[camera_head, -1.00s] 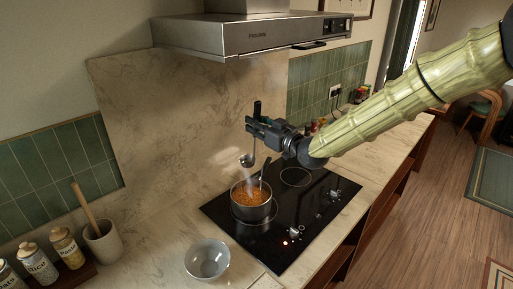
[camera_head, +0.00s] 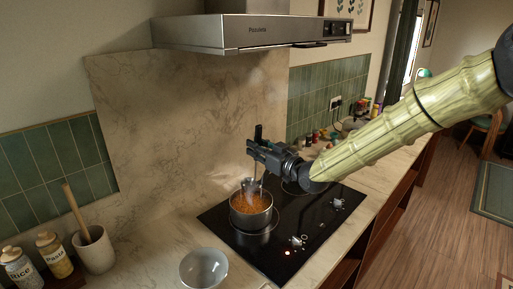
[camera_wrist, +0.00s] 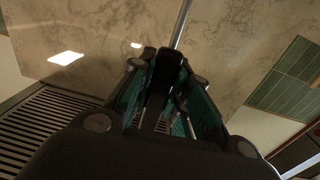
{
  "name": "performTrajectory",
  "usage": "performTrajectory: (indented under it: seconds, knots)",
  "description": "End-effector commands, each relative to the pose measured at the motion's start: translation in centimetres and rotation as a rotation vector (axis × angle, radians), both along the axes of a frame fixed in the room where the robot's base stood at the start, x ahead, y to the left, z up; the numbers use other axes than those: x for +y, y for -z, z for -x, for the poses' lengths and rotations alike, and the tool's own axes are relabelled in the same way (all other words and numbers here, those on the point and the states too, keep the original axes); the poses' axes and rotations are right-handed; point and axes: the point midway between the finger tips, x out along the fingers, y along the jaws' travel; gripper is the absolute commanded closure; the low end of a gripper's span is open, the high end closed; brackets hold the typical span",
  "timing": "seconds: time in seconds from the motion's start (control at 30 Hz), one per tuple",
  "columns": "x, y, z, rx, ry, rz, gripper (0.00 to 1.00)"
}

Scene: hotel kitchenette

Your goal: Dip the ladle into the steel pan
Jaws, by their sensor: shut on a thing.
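The steel pan (camera_head: 252,222) stands on the black hob and holds orange-brown food, with steam rising from it. My gripper (camera_head: 257,150) is above the back of the pan, shut on the ladle. The ladle (camera_head: 250,186) hangs down from the jaws, with its bowl low at the pan's back rim. I cannot tell whether the bowl touches the food. In the wrist view the jaws (camera_wrist: 165,95) close around the handle, and a thin metal rod (camera_wrist: 181,24), likely the ladle's handle, runs up beyond them.
The hob (camera_head: 300,225) has free glass to the right of the pan. A utensil crock (camera_head: 95,250) and jars (camera_head: 54,255) are at the far left. The range hood (camera_head: 250,32) hangs above.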

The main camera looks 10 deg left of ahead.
Motion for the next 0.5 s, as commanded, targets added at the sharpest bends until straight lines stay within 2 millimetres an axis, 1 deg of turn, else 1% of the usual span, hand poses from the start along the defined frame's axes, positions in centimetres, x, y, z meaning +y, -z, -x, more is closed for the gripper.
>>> performTrajectory:
  seconds: [0.5]
  knots:
    - [0.0, 3.2, 0.0, 0.001, 0.0, 0.0, 1.0]
